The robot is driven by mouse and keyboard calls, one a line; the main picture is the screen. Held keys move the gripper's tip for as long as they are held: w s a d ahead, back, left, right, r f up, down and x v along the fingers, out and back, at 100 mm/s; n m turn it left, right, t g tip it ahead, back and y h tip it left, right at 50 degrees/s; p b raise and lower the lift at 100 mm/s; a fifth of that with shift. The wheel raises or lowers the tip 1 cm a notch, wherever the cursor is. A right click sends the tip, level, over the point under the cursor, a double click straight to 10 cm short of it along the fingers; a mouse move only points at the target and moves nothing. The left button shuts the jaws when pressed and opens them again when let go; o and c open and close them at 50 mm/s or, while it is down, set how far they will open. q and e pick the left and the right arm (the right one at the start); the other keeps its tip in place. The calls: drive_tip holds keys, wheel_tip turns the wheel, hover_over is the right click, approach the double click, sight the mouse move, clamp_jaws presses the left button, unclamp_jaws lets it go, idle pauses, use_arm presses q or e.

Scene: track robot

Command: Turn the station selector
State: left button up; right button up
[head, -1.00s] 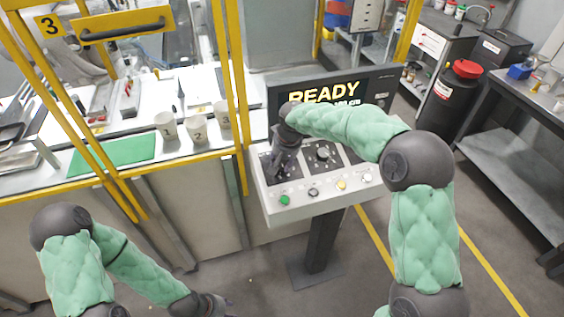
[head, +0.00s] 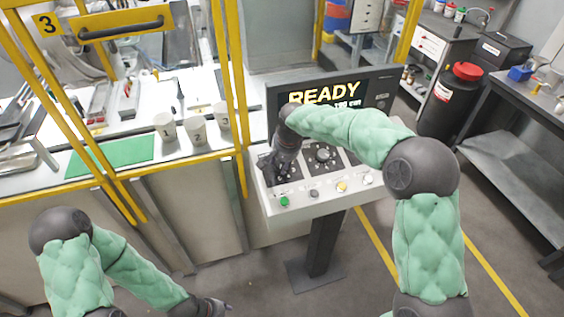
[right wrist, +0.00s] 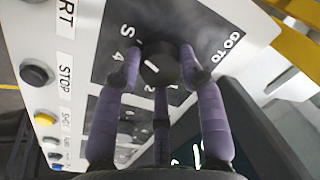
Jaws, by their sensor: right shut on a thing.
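The control panel (head: 328,202) is a light sloped console on a dark post. My right gripper (head: 272,170) reaches down onto the black plate at its left. In the right wrist view its purple fingers (right wrist: 163,68) are shut on a round dark knob, the station selector (right wrist: 158,62), one on either side. The knob has a white pointer line; marks "GOTO", "S" and "4" show around it, others are hidden. In the head view the gripper hides this knob. My left gripper (head: 215,307) hangs low, apart from everything; its fingers are too small to judge.
A second knob (head: 323,155) sits mid-panel. Green (head: 285,201), black (head: 314,193), yellow (head: 342,186) and white (head: 367,180) buttons line the front edge. The screen (head: 332,90) reads "READY". Yellow fence posts (head: 240,110) and numbered cups (head: 198,131) stand to the left.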

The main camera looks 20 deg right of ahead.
drive_tip(key=o, duration=1.1)
drive_tip(key=shift+o, duration=0.2)
drive_tip(key=v, duration=1.1)
drive_tip(key=shift+r, duration=0.45)
drive_tip(key=shift+s, duration=0.1)
